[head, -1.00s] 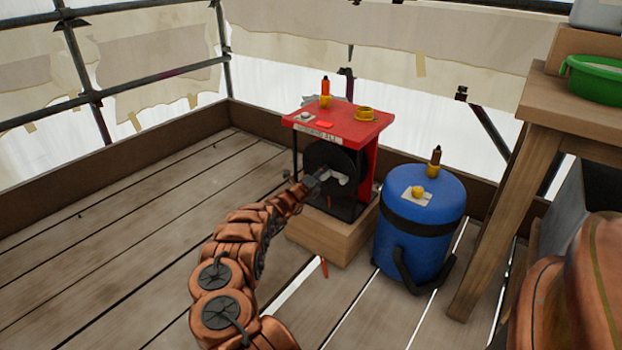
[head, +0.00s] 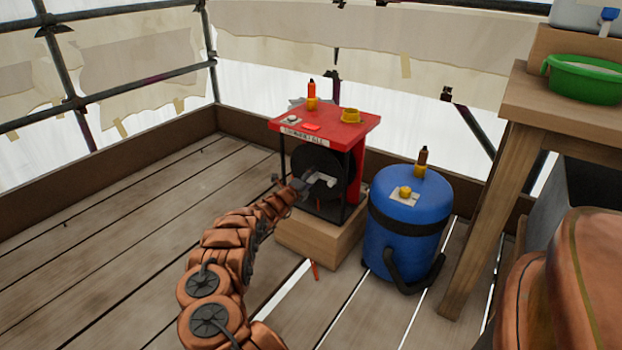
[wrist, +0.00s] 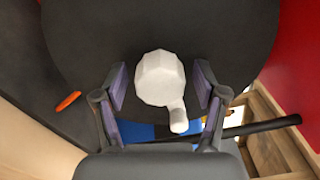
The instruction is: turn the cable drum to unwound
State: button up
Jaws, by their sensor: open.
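The cable drum (head: 308,158) is a black disc in a red-topped stand, facing me. A pale grey crank (head: 322,179) with a rounded hub and a short handle sits on its face. In the wrist view the black disc (wrist: 225,45) fills the upper picture, and the pale hub (wrist: 160,80) shows with its handle (wrist: 178,117) pointing down and slightly right. My gripper (head: 303,187) is in front of the drum's face. In the wrist view my gripper (wrist: 160,86) is open, with one finger on each side of the hub and gaps between.
The stand's red top (head: 340,121) carries an orange-red bottle and a yellow cup. It stands on a wooden block (head: 320,238). A blue barrel (head: 405,235) is close on the right, then a wooden table (head: 530,105) with a green basin. The plank floor to the left is clear.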

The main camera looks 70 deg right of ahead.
jog(key=w+a, duration=0.2)
jog(key=a, duration=0.9)
jog(key=shift+a, duration=0.35)
jog(key=shift+w, duration=0.1)
